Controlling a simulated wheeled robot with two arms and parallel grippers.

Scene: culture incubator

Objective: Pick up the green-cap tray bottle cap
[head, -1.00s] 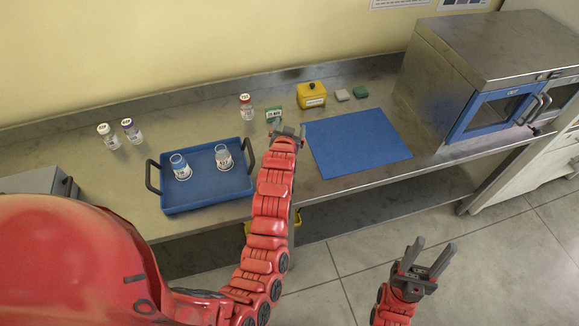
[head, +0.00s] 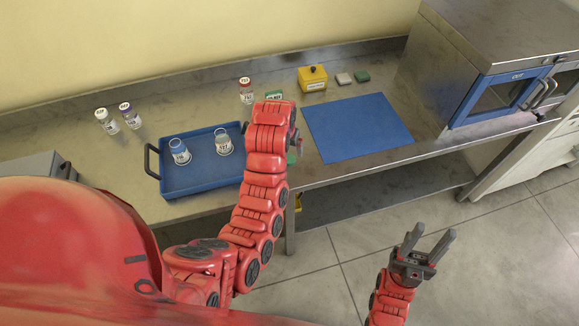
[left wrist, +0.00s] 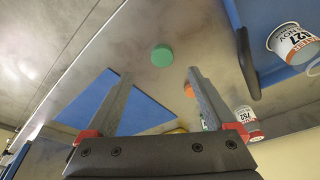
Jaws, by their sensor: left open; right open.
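The green cap (left wrist: 161,55) is a small round disc on the steel counter. In the left wrist view it shows just beyond and between the fingertips of my left gripper (left wrist: 160,73), which is open and empty. In the head view my left forearm hides most of that gripper; a small green patch beside the wrist may be the cap. The blue tray (head: 178,187) holds two white-labelled bottles, a left one (head: 180,152) and a right one (head: 223,142); the right one also shows in the left wrist view (left wrist: 292,42). My right gripper (head: 433,235) is open and empty over the floor.
An orange object (left wrist: 188,90) lies partly behind one left finger. A blue mat (head: 360,128) lies right of my left arm. A red-capped bottle (head: 246,91), a green sign (head: 274,95) and a yellow box (head: 312,78) stand behind. An incubator (head: 500,95) stands at right.

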